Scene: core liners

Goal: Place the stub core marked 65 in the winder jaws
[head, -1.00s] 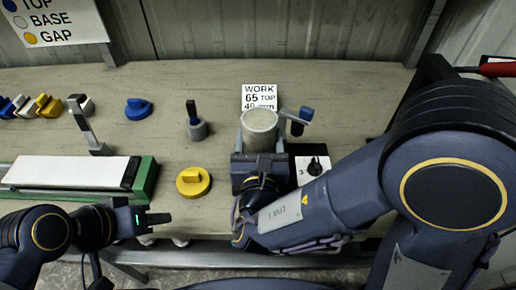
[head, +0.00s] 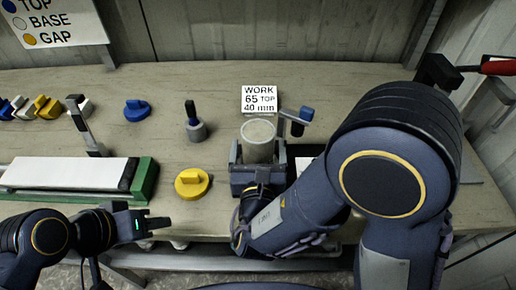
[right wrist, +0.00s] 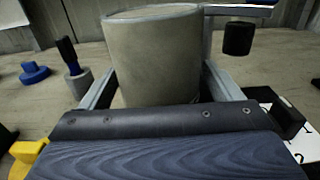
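The stub core, a pale grey upright cylinder, stands between the two fingers of my right gripper (head: 258,158). It shows in the head view (head: 258,136) and large in the right wrist view (right wrist: 155,55). No number shows on it. The grey fingers lie on both sides of it with narrow gaps, so the gripper looks open around it. My left gripper (head: 150,222) is open and empty near the front edge.
A sign (head: 259,99) reading WORK 65 TOP 40 mm stands behind the core. A yellow knob piece (head: 192,183), a grey ring with a dark peg (head: 196,125), a blue piece (head: 137,110) and a green-framed white bed (head: 148,180) lie to the left.

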